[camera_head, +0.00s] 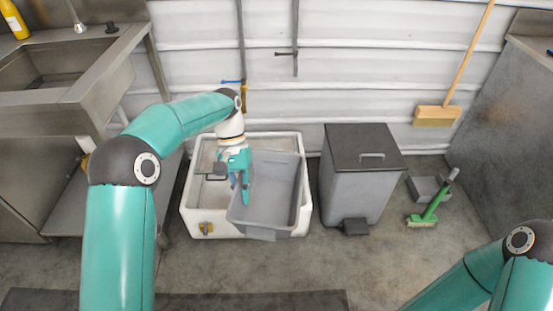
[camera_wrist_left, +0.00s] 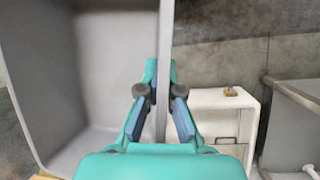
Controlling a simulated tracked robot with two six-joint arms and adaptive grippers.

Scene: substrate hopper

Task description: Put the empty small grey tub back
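The small grey tub (camera_head: 272,205) is empty and shows over the right part of a large white bin in the head view. It overlaps the bin's front rim. My left gripper (camera_head: 243,190) is at the tub's left wall. In the left wrist view my left gripper (camera_wrist_left: 161,75) has one finger on each side of the thin tub wall (camera_wrist_left: 163,50) and is shut on it. The tub's inside (camera_wrist_left: 105,60) is bare there. Whether the tub touches the bin beneath it is hidden. My right gripper is out of view; only part of that arm shows.
The white bin (camera_head: 190,205) has a brass fitting (camera_head: 205,228) low on its front. A grey pedal bin (camera_head: 355,190) with a dark lid stands close on its right. A green brush (camera_head: 432,205) and dustpan (camera_head: 424,188) lie farther right. A steel sink (camera_head: 70,65) is at left.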

